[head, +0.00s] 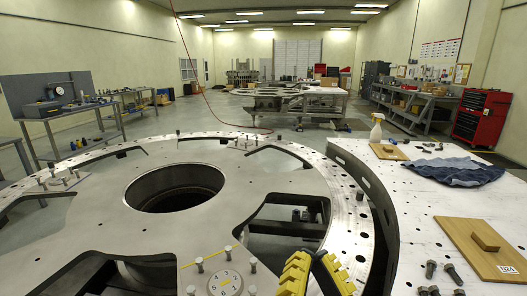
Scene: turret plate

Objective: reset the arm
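My gripper (313,268) shows at the bottom edge of the head view, right of centre, as yellow ridged and black parts. Its lower part is cut off by the frame, and I cannot tell whether it is open or shut. No held object shows. It appears in front of the large round metal turret plate (105,185), near the plate's right front rim. The rest of my arm is out of view.
The plate has a round centre hole, cutouts and several upright bolts (199,264). At right, a curved metal table (410,215) holds a spray bottle (376,130), a blue cloth (454,171), a wooden board (478,250) and loose bolts. Workbenches and a red tool cabinet (481,118) stand farther back.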

